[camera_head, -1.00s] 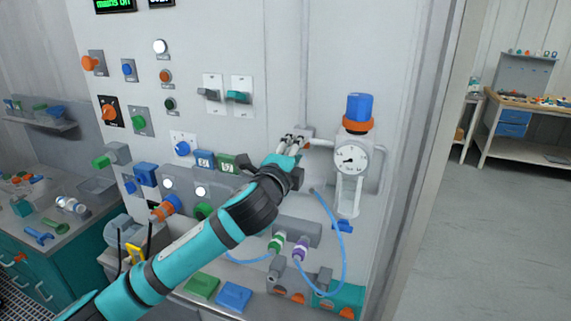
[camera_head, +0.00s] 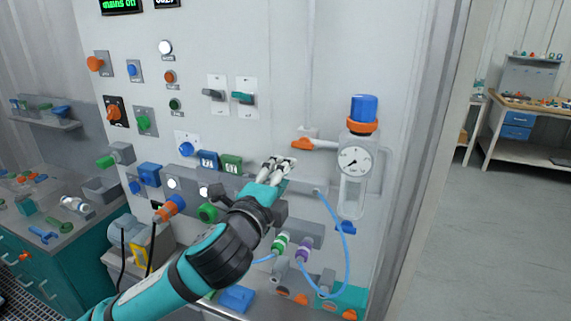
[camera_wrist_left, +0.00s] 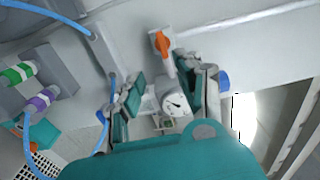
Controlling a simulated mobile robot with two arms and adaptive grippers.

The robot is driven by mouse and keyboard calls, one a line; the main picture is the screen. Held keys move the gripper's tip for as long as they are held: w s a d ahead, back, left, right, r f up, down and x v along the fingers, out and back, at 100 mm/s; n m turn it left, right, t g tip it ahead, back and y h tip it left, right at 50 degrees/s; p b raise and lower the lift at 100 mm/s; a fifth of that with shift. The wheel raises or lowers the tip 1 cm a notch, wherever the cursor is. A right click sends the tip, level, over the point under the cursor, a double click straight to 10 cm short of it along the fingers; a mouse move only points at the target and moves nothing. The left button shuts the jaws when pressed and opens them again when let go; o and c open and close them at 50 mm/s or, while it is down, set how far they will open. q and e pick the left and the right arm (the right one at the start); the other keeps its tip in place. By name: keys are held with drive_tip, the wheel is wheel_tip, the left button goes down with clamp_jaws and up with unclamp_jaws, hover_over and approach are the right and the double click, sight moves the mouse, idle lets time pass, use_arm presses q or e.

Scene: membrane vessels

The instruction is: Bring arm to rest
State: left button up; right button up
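My left arm comes in from the lower left in the head view. Its left gripper (camera_head: 278,165) is in front of the grey panel (camera_head: 290,60), below and to the left of the valve with the orange lever (camera_head: 303,145). In the left wrist view the two fingers stand apart, with nothing held between them; the orange lever (camera_wrist_left: 162,44) and the pressure gauge (camera_wrist_left: 175,103) show beyond them. The gripper is clear of the lever. My right gripper is not in view.
A gauge (camera_head: 354,161) with a blue-capped vessel is right of the gripper. A blue hose (camera_head: 342,236) loops below, near green and purple fittings. Switches and knobs cover the panel's left side. Open floor (camera_head: 480,230) lies to the right.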

use_arm(q)
drive_tip(key=s+a+f+n+g+y, duration=0.1)
drive_tip(key=s+a+f+n+g, duration=0.2)
drive_tip(key=f, duration=0.5)
drive_tip(key=s+a+f+n+g+y, duration=0.1)
drive_tip(key=s+a+f+n+g, duration=0.15)
drive_tip(key=s+f+n, duration=0.4)
drive_tip(key=s+a+f+n+g+y, duration=0.2)
drive_tip(key=s+a+f+n, duration=0.1)
drive_tip(key=f, duration=0.7)
drive_tip(key=s+a+f+n+g+y, duration=0.1)
drive_tip(key=s+a+f+n+g, duration=0.25)
drive_tip(key=s+f, duration=0.45)
drive_tip(key=s+a+f+n+g, duration=0.3)
drive_tip(key=s+a+f, duration=0.15)
drive_tip(key=s, duration=0.75)
wheel_tip(320, 180, down, 30)
drive_tip(key=s+r+b, duration=0.1)
drive_tip(key=b, duration=0.4)
drive_tip(key=s+a+f+g+b, duration=0.1)
drive_tip(key=s+f+b, duration=0.1)
drive_tip(key=s+f, duration=0.6)
drive_tip(key=s+a+f+g+b, duration=0.1)
drive_tip(key=s+a+f+b, duration=0.1)
drive_tip(key=s+f, duration=0.7)
wheel_tip(320, 180, down, 6)
drive_tip(key=shift+s+r+y+b, duration=0.1)
drive_tip(key=shift+s+y+b, duration=0.1)
drive_tip(key=shift+y+b, duration=0.1)
